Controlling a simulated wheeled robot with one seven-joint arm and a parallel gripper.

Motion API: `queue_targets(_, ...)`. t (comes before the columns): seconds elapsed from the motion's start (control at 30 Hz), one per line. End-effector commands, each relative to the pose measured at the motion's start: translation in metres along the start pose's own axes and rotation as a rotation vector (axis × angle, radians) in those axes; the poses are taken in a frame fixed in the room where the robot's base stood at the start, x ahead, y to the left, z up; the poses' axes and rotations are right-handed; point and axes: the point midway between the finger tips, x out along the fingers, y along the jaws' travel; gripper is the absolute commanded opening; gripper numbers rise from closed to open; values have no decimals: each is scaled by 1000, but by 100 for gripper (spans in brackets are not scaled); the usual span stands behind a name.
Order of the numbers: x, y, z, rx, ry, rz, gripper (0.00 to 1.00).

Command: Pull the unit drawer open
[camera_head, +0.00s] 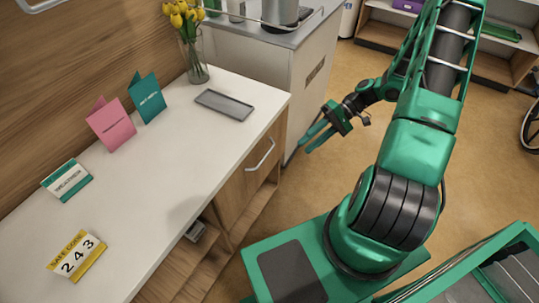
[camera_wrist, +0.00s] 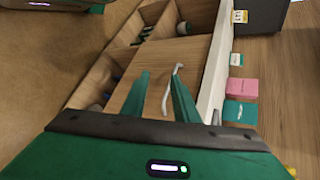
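The bedside unit has a white top (camera_head: 170,175) and a wooden drawer front (camera_head: 236,192). The drawer looks shut, its front level with the unit. A curved metal handle (camera_head: 262,156) is on the drawer front. My gripper (camera_head: 305,146) is to the right of the handle, apart from it, with its fingers pointing toward the unit. In the wrist view, the handle (camera_wrist: 168,92) shows between the two green fingers of my gripper (camera_wrist: 160,85), nearer the right one, against the wooden drawer front (camera_wrist: 192,50). The fingers are apart and hold nothing.
On the unit's top are a grey tray (camera_head: 224,104), a vase of yellow tulips (camera_head: 194,60), pink (camera_head: 111,124) and teal (camera_head: 147,97) cards, and a calendar (camera_head: 78,256). Open shelves (camera_head: 185,262) lie beside the drawer. A grey-topped cabinet (camera_head: 310,75) stands behind. Floor (camera_head: 315,190) before the drawer is clear.

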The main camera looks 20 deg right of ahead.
Motion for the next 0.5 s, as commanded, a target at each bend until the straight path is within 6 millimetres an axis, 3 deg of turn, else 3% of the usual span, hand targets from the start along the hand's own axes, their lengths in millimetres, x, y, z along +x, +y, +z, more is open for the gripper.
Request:
queue_targets(0.2, 24, 13, -20, -46, 58, -239, 27)
queue_targets(0.5, 35, 18, -35, -89, 133, -421, 27)
